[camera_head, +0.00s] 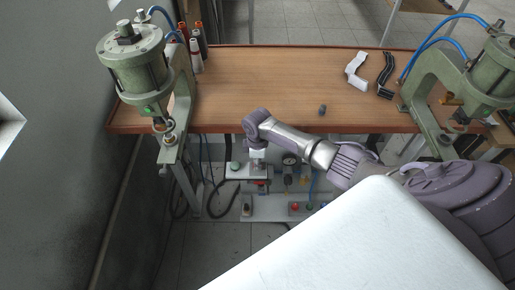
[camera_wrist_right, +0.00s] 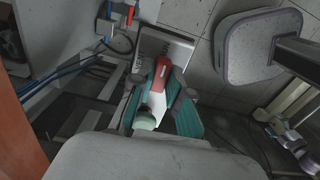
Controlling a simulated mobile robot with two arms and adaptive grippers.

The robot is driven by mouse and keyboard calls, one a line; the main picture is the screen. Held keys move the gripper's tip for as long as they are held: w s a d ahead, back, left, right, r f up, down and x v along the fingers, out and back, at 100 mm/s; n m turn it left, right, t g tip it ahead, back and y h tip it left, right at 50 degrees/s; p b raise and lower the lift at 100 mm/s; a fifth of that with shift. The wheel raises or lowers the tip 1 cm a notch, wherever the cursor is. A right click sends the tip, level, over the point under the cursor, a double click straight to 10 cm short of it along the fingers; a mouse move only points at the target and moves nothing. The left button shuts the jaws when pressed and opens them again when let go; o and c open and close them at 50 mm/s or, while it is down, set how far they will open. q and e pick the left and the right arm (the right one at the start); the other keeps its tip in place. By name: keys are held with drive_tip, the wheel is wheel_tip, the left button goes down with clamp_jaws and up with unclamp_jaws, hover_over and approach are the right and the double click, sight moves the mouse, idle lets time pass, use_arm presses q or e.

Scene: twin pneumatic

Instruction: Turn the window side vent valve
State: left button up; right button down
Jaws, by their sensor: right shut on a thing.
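My right arm reaches in from the right in the head view, past the front edge of the workbench. My right gripper (camera_head: 258,160) points down at the pneumatic panel under the bench and partly hides it. In the right wrist view, my right gripper (camera_wrist_right: 160,92) has its teal-lined fingers closed on a red valve handle (camera_wrist_right: 163,70). The handle lies lengthwise between the fingers, and part of it is hidden by them. A pale green round knob (camera_wrist_right: 145,120) shows just below it. My left gripper is not in view.
The wooden bench (camera_head: 270,90) spans the back. A green press (camera_head: 135,62) stands at its left end and another (camera_head: 490,72) at its right. The panel also carries a gauge (camera_head: 289,160) and a red button (camera_head: 295,207). Dark hoses hang left of the panel.

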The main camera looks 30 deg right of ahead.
idle(0.3)
drive_tip(key=c, duration=1.1)
unclamp_jaws()
wheel_tip(320, 180, up, 12)
drive_tip(key=shift+r, duration=0.1)
